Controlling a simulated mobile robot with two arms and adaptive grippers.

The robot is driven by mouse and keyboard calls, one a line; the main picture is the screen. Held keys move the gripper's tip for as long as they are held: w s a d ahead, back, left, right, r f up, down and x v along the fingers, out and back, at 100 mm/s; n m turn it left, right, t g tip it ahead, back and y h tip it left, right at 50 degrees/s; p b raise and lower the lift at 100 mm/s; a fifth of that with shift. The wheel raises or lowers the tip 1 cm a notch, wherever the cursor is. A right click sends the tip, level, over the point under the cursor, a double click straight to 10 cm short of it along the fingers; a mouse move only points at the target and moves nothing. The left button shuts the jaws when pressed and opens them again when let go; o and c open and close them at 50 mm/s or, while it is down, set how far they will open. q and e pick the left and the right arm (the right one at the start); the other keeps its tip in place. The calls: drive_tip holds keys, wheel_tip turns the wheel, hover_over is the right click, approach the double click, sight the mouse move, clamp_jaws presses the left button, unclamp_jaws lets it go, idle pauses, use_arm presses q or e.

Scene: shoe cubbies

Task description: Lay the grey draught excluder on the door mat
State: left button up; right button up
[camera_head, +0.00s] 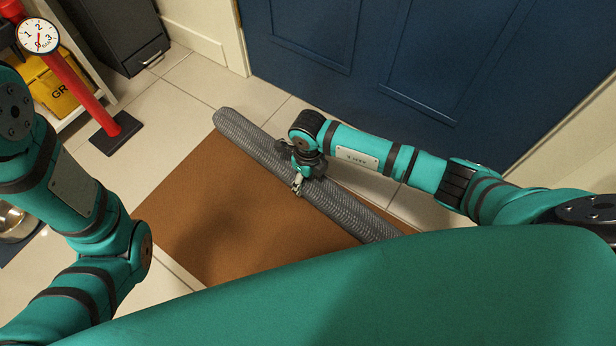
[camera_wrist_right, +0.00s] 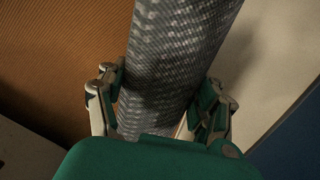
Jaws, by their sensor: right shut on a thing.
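The grey draught excluder (camera_head: 250,140) is a long woven roll at the mat's far edge, on the door side. The brown door mat (camera_head: 205,200) lies on the tiles in front of the blue door. My right gripper (camera_head: 298,186) is shut on the draught excluder near its middle. In the right wrist view the excluder (camera_wrist_right: 175,65) runs between the two fingers of my right gripper (camera_wrist_right: 160,105), with the mat (camera_wrist_right: 55,55) on the left and pale floor on the right. I cannot tell whether the excluder touches the mat. My left gripper is out of view.
The blue door (camera_head: 420,70) stands behind the mat. A red post with a dark square base (camera_head: 115,132), a yellow box (camera_head: 62,88) and a dark cabinet (camera_head: 115,35) are at upper left. A metal bowl (camera_head: 14,222) is at the left edge. My body hides the mat's near part.

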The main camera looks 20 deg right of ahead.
drive_tip(key=o, duration=1.4)
drive_tip(key=shift+w+r, duration=0.1)
drive_tip(key=o, duration=0.4)
wheel_tip(320, 180, up, 12)
